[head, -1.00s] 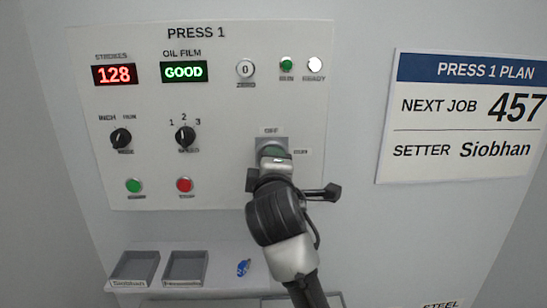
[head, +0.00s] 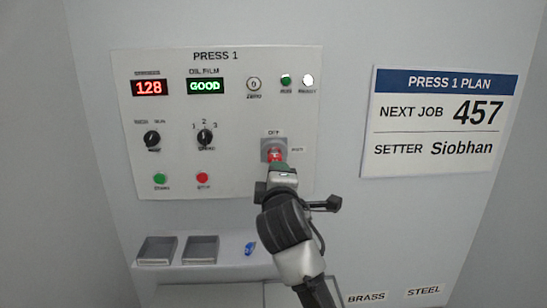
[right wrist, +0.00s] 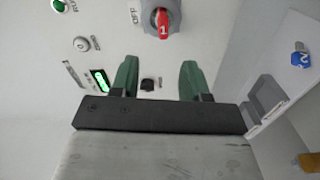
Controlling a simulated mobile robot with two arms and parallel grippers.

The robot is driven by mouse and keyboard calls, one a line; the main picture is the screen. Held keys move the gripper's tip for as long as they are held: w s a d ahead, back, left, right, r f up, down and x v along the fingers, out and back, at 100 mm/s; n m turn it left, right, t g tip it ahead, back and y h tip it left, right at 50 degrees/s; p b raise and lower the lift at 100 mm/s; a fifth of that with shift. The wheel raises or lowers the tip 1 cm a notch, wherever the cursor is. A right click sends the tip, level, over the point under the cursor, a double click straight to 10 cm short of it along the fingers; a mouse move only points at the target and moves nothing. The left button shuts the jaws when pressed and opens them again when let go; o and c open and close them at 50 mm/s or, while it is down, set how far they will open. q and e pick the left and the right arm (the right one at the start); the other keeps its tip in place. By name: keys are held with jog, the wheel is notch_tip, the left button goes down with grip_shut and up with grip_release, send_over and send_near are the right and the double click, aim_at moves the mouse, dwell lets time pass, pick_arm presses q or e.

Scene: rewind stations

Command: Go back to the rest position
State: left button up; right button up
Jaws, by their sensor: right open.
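My right gripper (head: 281,170) is just below and in front of the grey main switch (head: 266,144) on the PRESS 1 panel (head: 235,118). A red piece marked 1 (head: 275,155) is at the switch. In the right wrist view the green fingers of my right gripper (right wrist: 158,80) are apart with nothing between them. There the red piece (right wrist: 163,22) sits on the grey switch base (right wrist: 148,12), beyond the fingertips and apart from them. My left gripper is in neither view.
A ledge below the panel bears two grey trays (head: 139,251) (head: 183,250) and a blue piece (head: 250,248), marked 2 in the right wrist view (right wrist: 300,59). The plan sign (head: 441,122) hangs at the right. BRASS (head: 366,297) and STEEL (head: 425,291) labels are at the lower right.

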jog(key=s+d+f+m+g, duration=0.25)
jog(key=s+f, duration=0.25)
jog(key=f, duration=0.3)
jog(key=s+d+f+m+g, duration=0.2)
jog(key=s+d+f+m, duration=0.15)
jog(key=f, duration=0.45)
jog(key=s+d+f+m+g, duration=0.25)
jog(key=s+d+f, duration=0.2)
jog(key=f, duration=0.45)
jog(key=s+d+f+m+g, duration=0.2)
jog(key=s+f+g, duration=0.1)
jog(key=s, duration=0.6)
jog(key=s+d+f+m+g, duration=0.2)
jog(key=s+f, duration=0.1)
jog(key=s, duration=0.6)
jog(key=s+d+f+m+g, duration=0.2)
jog(key=s+f+g, duration=0.1)
jog(key=s, duration=0.6)
notch_tip(320, 180, down, 30)
jog(key=b, duration=0.4)
pick_arm(q)
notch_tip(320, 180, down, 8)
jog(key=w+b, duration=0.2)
jog(key=b, duration=0.2)
pick_arm(e)
jog(key=s+d+f+g, duration=0.2)
jog(key=s+f, duration=1.5)
jog(key=f, duration=0.3)
jog(key=shift+f+n, duration=0.25)
jog(key=shift+n, duration=0.1)
